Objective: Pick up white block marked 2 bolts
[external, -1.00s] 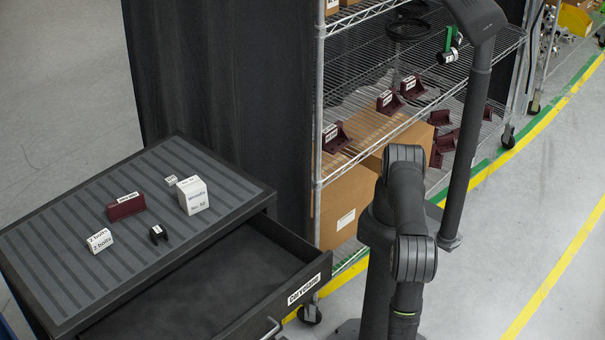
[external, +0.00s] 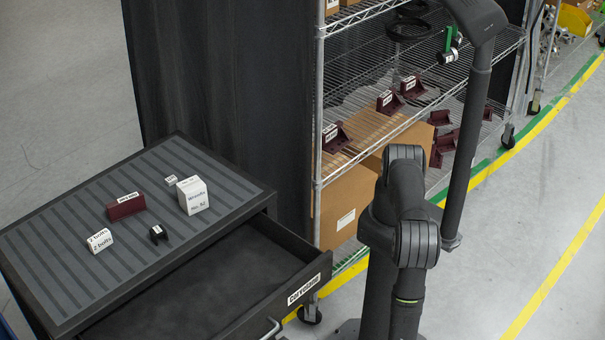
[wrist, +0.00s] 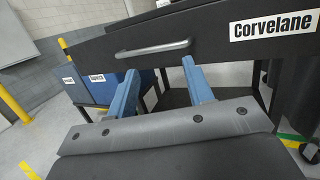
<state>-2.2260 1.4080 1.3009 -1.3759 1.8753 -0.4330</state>
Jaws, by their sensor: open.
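The white block marked 2 bolts (external: 100,241) sits on the ribbed top of the dark cabinet (external: 75,285), near its left side. My gripper (wrist: 157,82) shows in the wrist view, with its two blue fingers spread apart and nothing between them. The fingers point toward the cabinet's drawer front (wrist: 215,38), below its handle. The white block is not visible in the wrist view. In the external view my gripper is out of the frame, below the bottom edge.
A black clip-like part (external: 158,234), a maroon block (external: 126,206), a small white block (external: 171,180) and a larger white box (external: 193,195) share the cabinet top. The open drawer (external: 215,285) juts toward my arm. A wire shelf (external: 345,175) stands behind. Blue bins (wrist: 98,86) show in the wrist view.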

